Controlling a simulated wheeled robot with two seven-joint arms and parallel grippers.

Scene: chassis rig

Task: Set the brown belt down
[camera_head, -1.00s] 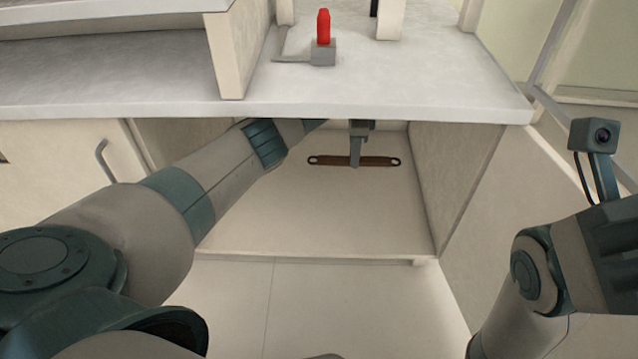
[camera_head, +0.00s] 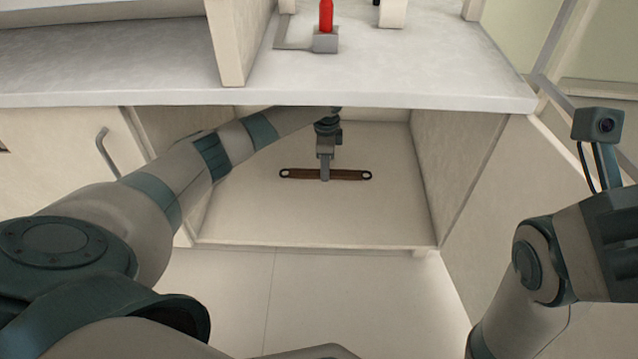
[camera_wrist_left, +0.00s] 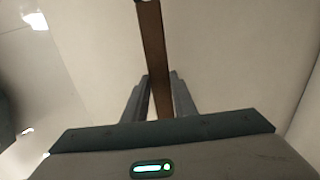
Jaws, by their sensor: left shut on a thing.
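The brown belt (camera_head: 345,175) is a long flat strip with a round hole at each end. It lies crosswise inside the open cabinet under the counter in the head view. My left gripper (camera_head: 325,178) is shut on the belt near its middle. In the left wrist view the belt (camera_wrist_left: 152,50) runs between the two fingers (camera_wrist_left: 160,100). I cannot tell whether the belt touches the cabinet floor (camera_head: 300,215). Of my right arm, only links and its camera show at the right; its fingers are out of view.
The counter top (camera_head: 420,75) overhangs the cabinet, with side walls (camera_head: 455,165) at left and right. A red-handled grey fixture (camera_head: 326,40) stands on the counter. A closed door with a handle (camera_head: 106,152) is at the left. The cabinet floor in front of the belt is clear.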

